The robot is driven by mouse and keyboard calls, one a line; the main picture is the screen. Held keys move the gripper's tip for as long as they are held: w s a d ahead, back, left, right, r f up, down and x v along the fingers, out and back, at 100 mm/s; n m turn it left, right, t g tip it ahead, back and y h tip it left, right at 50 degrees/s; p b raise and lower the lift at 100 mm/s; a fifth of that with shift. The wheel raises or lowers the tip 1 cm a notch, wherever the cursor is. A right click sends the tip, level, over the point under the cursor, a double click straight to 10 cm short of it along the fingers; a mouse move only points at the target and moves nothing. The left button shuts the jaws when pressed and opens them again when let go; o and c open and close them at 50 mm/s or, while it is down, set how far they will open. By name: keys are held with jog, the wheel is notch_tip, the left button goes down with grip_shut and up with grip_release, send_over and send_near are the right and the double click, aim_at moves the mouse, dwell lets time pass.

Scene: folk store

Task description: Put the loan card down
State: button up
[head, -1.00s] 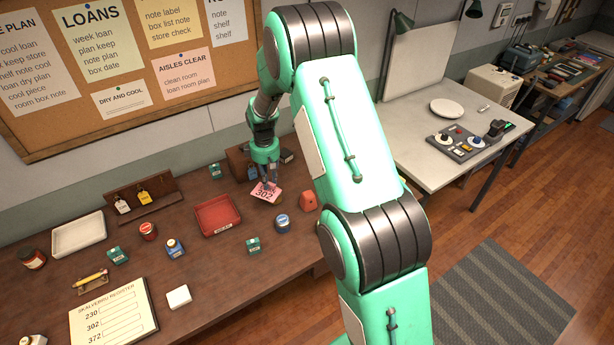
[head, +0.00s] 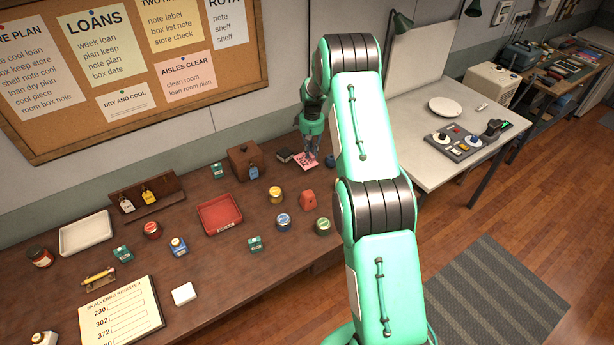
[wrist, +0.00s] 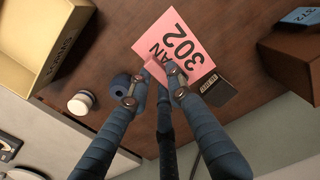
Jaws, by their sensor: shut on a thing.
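The pink loan card (head: 304,161), marked 302, is at the back right of the brown desk in the head view. My gripper (head: 313,158) is shut on it. In the wrist view my fingertips (wrist: 155,78) pinch one edge of the card (wrist: 185,42), whose number faces the camera. The card overlaps a small dark box (wrist: 212,92) there. I cannot tell whether the card touches the desk or hangs just above it.
A wooden box with a blue tag (head: 243,159) stands left of the card. A red tray (head: 220,214), several tins and an orange-red block (head: 308,200) are nearer the front. A blue round thing (wrist: 119,84) and a white-topped jar (wrist: 80,103) are close to my fingers.

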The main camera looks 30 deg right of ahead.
jog(key=shift+d, duration=0.45)
jog(key=shift+f, duration=0.1)
send_over(312, 173)
jog(key=shift+s+f, duration=0.1)
jog(key=shift+f, duration=3)
jog(key=shift+f+p, duration=0.35)
jog(key=shift+f, duration=1.5)
jog(key=shift+f, duration=0.2)
jog(key=o, duration=0.8)
jog(key=shift+r, duration=0.15)
